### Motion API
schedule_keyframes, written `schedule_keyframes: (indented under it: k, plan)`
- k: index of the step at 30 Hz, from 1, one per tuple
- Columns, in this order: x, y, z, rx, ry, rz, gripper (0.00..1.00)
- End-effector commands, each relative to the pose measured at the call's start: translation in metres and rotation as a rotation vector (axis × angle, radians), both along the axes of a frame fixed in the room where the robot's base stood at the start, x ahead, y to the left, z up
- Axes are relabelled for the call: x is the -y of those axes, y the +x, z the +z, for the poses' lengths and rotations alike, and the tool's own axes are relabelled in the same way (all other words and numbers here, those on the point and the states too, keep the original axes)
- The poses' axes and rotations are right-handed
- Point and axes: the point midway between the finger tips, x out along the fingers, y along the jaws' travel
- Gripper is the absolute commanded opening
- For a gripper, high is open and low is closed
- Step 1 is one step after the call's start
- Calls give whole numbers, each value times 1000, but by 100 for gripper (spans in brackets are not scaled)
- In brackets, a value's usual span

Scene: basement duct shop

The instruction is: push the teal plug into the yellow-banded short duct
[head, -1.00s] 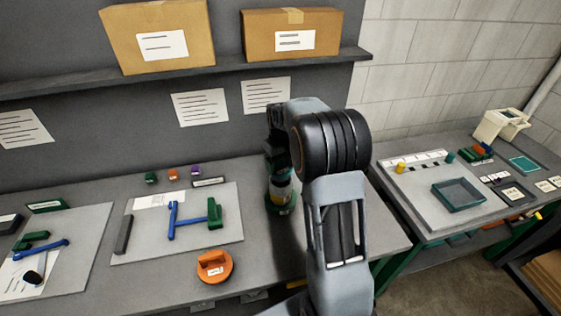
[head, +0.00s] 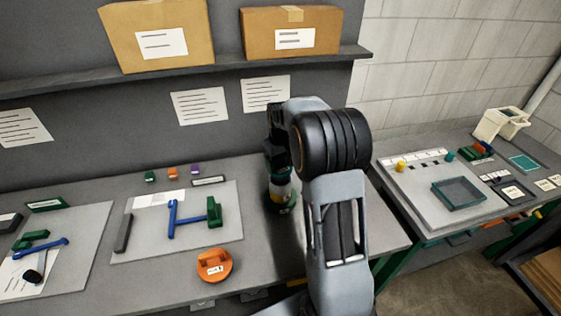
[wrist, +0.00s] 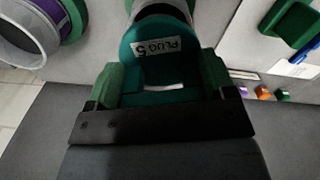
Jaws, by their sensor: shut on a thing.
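The teal plug (wrist: 150,60), labelled PLUG 5, is in the wrist view between the green fingers of my gripper (wrist: 160,90), which is shut on it. Just beyond the plug is a round duct end with a pale rim (wrist: 165,11) and dark inside, partly covered by the plug. I cannot tell whether they touch. In the head view, the yellow-banded short duct (head: 281,196) stands on the bench under my gripper (head: 276,170), with a green base. My wrist hides its upper part and the plug there.
An orange handled disc (head: 214,265) is near the bench's front edge. A grey board (head: 140,235) with blue and green parts lies left of the duct. Several small blocks (head: 173,172) sit behind it.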

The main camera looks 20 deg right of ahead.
Motion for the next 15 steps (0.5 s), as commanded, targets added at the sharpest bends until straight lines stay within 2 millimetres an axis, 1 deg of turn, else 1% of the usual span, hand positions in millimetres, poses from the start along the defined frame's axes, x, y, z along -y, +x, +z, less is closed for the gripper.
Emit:
schedule_keyframes:
  k: [15]
  plan:
    - [0, 0, -16, 0, 0, 0, 47]
